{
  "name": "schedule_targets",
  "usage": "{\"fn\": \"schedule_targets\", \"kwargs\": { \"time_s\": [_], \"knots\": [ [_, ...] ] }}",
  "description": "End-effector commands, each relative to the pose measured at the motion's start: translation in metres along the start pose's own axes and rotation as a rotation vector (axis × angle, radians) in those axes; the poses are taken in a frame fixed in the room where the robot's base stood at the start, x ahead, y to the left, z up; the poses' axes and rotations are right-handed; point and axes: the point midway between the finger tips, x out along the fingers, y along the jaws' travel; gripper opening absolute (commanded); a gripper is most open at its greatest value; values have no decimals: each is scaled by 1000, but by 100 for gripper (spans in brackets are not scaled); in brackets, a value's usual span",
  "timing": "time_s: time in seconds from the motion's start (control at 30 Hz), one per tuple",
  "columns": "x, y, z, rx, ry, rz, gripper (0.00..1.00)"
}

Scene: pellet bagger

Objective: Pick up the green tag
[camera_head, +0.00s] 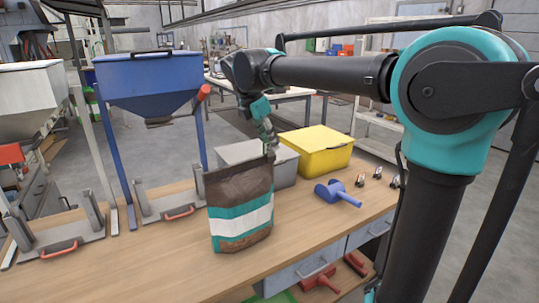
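I cannot make out a green tag in this view. My gripper (270,152) points down at the upper right corner of a brown bag (240,190) with teal and white bands. The bag stands upright on the wooden bench. I cannot tell whether the gripper touches the bag, or whether its fingers are open or shut. Several small dark items (377,172) lie at the bench's right side, too small to identify.
A grey bin (290,168) and a yellow lidded box (318,150) stand behind the bag. A blue scoop (338,193) lies to the right. Blue (150,82) and white (30,95) hoppers stand at left. The wooden bench (150,265) is clear at front left.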

Motion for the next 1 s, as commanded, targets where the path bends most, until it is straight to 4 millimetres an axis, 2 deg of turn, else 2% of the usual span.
{"fn": "schedule_targets", "kwargs": {
  "time_s": [0.3,0.53,1.0],
  "knots": [
    [5,0,0,0,0,0,28],
    [5,0,0,0,0,0,0],
    [4,0,1,0,0,0,0]
  ]
}}
